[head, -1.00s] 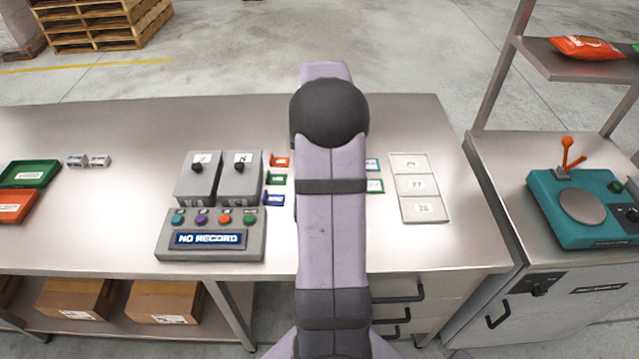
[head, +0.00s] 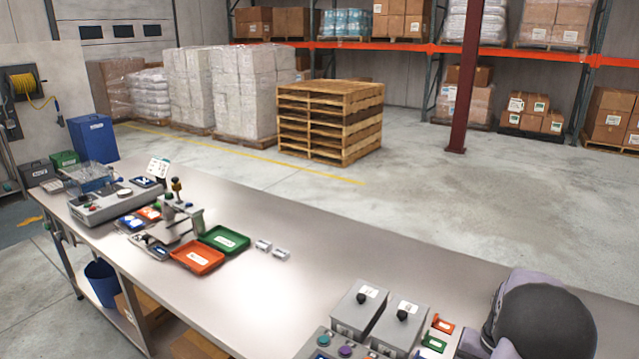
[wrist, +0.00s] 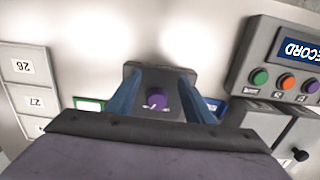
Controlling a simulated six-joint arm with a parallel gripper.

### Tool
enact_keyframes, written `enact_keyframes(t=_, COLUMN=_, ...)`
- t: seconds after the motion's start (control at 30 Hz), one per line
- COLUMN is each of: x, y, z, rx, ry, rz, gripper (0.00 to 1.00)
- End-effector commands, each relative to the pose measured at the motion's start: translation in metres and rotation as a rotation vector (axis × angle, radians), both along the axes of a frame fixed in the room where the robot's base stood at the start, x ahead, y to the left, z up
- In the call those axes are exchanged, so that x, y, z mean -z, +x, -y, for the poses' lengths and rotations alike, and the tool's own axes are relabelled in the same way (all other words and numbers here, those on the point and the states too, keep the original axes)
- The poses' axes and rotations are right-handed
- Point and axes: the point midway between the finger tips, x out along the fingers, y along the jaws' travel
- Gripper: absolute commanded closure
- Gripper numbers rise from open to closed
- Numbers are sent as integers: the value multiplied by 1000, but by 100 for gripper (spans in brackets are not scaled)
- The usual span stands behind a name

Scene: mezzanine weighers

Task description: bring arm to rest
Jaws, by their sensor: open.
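My gripper (wrist: 159,78) shows in the wrist view with its two blue fingers apart. A dark box with a purple knob (wrist: 156,98) shows between the fingers; I cannot tell how far below them it is, and the near part of the view is covered by my wrist. No grip on anything shows. In the head view only the dark rounded joint of my arm (head: 545,318) is visible at the lower right, above the bench; the gripper is out of that view.
The steel bench (head: 300,225) carries a button panel (wrist: 290,75) with a display, two grey switch boxes (head: 398,325), a green tray (head: 224,240) and an orange tray (head: 197,257). Numbered plates (wrist: 28,85) lie at left in the wrist view. Pallets (head: 330,120) stand beyond.

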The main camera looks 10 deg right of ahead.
Motion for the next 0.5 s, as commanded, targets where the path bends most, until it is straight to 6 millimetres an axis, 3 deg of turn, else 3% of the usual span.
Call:
enact_keyframes(t=0.03, x=7, y=-15, z=-15, rx=-5, ry=17, rz=-18, gripper=52)
enact_keyframes(t=0.2, x=18, y=-51, z=-80, rx=-85, ry=57, rz=-61, gripper=52)
enact_keyframes(t=0.4, x=9, y=-93, z=-184, rx=-312, ry=73, rz=-100, gripper=52)
enact_keyframes(t=0.5, x=0, y=-107, z=-223, rx=-452, ry=61, rz=-97, gripper=52)
